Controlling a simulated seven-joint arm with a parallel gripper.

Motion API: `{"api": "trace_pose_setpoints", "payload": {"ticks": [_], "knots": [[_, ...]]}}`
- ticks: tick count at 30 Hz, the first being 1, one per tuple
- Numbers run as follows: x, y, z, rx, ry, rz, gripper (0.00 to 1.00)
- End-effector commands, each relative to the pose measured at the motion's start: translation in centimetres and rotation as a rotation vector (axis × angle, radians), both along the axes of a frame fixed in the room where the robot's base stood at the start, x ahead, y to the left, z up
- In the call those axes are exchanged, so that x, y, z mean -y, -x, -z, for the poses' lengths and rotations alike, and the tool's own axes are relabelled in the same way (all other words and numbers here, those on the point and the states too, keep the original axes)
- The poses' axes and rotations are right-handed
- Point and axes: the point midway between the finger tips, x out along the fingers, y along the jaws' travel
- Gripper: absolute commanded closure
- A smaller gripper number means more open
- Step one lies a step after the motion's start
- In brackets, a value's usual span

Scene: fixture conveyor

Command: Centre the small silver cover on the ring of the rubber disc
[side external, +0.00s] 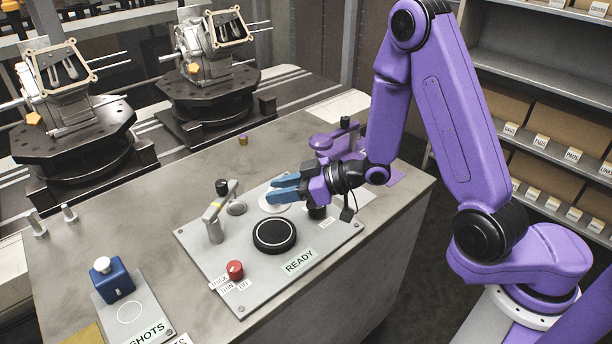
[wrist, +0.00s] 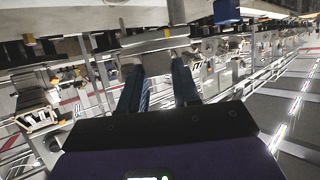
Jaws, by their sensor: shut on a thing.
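The rubber disc (side external: 274,235) is black with a thin pale ring on top. It lies flat on the grey plate, in front of my gripper and to its lower left in the side view. My gripper (side external: 284,189) has blue fingers pointing left, roughly level, over the plate's back part. In the wrist view, the fingers (wrist: 158,65) stand apart with a grey metal piece between their tips, which I take for the small silver cover (wrist: 156,43). In the side view, the fingers partly hide a pale round shape just below them; I cannot tell whether it is the cover.
A lever on a post (side external: 215,222) stands left of the disc, beside a small grey round piece (side external: 236,208). A red knob (side external: 235,269) and a READY label (side external: 300,261) are in front. A blue block (side external: 114,280) with a white knob stands at lower left.

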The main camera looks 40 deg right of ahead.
Motion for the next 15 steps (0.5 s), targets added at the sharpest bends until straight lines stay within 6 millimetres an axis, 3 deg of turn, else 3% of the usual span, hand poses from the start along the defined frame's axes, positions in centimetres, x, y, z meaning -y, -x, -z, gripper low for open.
{"api": "trace_pose_setpoints", "payload": {"ticks": [4, 15], "knots": [[-1.08, 0.21, -0.09, 0.002, 0.000, -0.036, 1.00], [-1.09, 0.21, -0.10, 0.002, 0.000, -0.036, 1.00]]}}
